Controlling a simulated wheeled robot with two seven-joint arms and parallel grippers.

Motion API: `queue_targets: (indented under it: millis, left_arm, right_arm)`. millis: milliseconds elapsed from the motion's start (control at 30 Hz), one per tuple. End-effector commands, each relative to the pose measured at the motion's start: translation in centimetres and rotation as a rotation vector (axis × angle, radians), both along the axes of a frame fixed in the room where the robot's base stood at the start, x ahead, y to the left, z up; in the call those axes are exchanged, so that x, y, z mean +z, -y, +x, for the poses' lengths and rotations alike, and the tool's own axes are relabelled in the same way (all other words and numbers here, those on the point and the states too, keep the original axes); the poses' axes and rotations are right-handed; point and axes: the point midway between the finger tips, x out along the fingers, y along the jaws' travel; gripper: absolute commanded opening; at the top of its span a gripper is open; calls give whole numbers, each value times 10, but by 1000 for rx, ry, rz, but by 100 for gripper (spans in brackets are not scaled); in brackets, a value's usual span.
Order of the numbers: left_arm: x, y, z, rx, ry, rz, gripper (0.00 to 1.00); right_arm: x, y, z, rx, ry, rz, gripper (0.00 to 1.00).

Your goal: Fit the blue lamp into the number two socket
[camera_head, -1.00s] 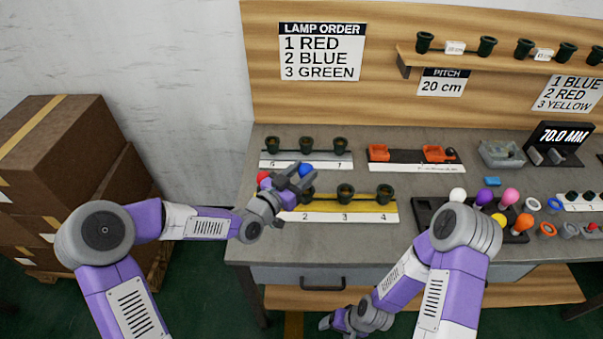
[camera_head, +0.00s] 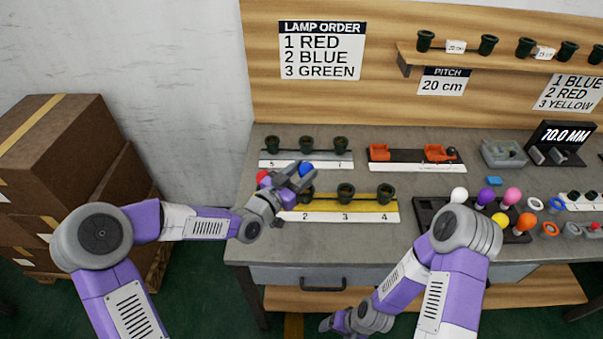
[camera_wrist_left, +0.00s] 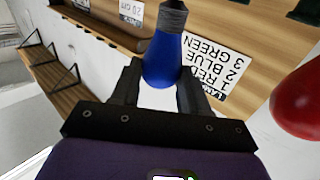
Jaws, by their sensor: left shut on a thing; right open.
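The blue lamp (camera_head: 306,169) is in my left gripper (camera_head: 292,175), whose fingers are shut on it above the yellow socket strip. In the left wrist view the blue lamp (camera_wrist_left: 162,62) stands between the two fingers, its grey threaded base pointing away from the gripper. The number two socket (camera_head: 307,196) is on the yellow strip (camera_head: 325,210), partly hidden behind the left gripper. A red lamp (camera_head: 263,178) shows just left of the left gripper, and large at the right of the left wrist view (camera_wrist_left: 298,100). My right gripper (camera_head: 328,325) hangs low before the bench, its jaws hard to see.
Sockets three (camera_head: 345,191) and four (camera_head: 385,191) look empty. Behind stands a white strip (camera_head: 300,163) with more sockets. A dark tray (camera_head: 424,205) with several coloured lamps lies right. The lamp order sign (camera_head: 320,52) lists red, blue, green.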

Motion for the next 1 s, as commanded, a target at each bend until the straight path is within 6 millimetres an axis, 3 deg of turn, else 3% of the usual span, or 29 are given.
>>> queue_targets:
  millis: [1000]
  left_arm:
    - [0,0,0,0,-1,-1,15]
  right_arm:
    - [-7,0,0,0,0,0,75]
